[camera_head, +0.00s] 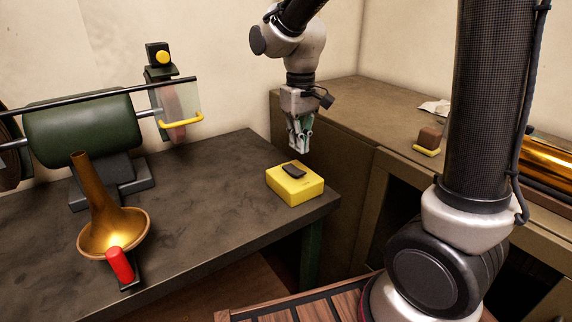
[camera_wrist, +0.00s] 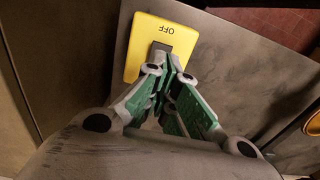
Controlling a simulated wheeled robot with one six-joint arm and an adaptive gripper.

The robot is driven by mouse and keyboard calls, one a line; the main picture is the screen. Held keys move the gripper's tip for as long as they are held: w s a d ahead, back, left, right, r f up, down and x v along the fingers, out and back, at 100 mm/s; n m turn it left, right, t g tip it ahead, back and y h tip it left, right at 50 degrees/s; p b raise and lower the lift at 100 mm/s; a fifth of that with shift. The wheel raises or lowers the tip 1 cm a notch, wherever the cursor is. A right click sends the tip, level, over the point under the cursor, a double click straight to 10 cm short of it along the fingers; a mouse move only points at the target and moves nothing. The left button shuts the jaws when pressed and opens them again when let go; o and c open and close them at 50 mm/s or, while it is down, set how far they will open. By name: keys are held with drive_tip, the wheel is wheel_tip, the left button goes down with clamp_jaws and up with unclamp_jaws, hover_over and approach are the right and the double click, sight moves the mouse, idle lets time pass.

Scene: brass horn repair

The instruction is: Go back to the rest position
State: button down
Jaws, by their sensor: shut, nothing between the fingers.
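My gripper (camera_head: 300,150) is shut and empty, pointing down above and a little behind the yellow switch box in the head view. In the wrist view my gripper (camera_wrist: 168,62) shows its fingers together, overlapping the near part of the box's dark rocker; I cannot tell there whether they touch it. The yellow box (camera_head: 295,190) sits at the right corner of the dark workbench (camera_head: 215,185). It carries a dark rocker (camera_head: 294,170) on top.
A green buffing machine (camera_head: 80,128) with a clear guard (camera_head: 182,100) stands at the back left. A brass bell (camera_head: 115,230) with a red-handled clamp (camera_head: 119,264) is at the bench's front. A brown counter (camera_head: 390,120) on the right holds a brown block (camera_head: 429,137) and brass tubing (camera_head: 548,155).

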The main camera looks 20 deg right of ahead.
drive_tip(key=s+d+r+m+t, duration=0.1)
drive_tip(key=s+d+r+t, duration=0.1)
drive_tip(key=s+d+r, duration=0.2)
drive_tip(key=s+d+r+m+t, duration=0.2)
drive_tip(key=s+d+r, duration=0.2)
drive_tip(key=s+d, duration=0.7)
drive_tip(key=s, duration=0.4)
drive_tip(key=shift+m, duration=0.3)
drive_tip(key=shift+a, duration=0.15)
drive_tip(key=w+a+n+g, duration=0.1)
drive_tip(key=w+a+g, duration=0.1)
drive_tip(key=w+a, duration=0.5)
drive_tip(key=w+a+n+g, duration=0.2)
drive_tip(key=w+a, duration=0.6)
drive_tip(key=w, duration=0.6)
drive_tip(key=shift+f+n+g, duration=0.2)
drive_tip(key=shift+n+g, duration=0.1)
drive_tip(key=shift+g, duration=0.4)
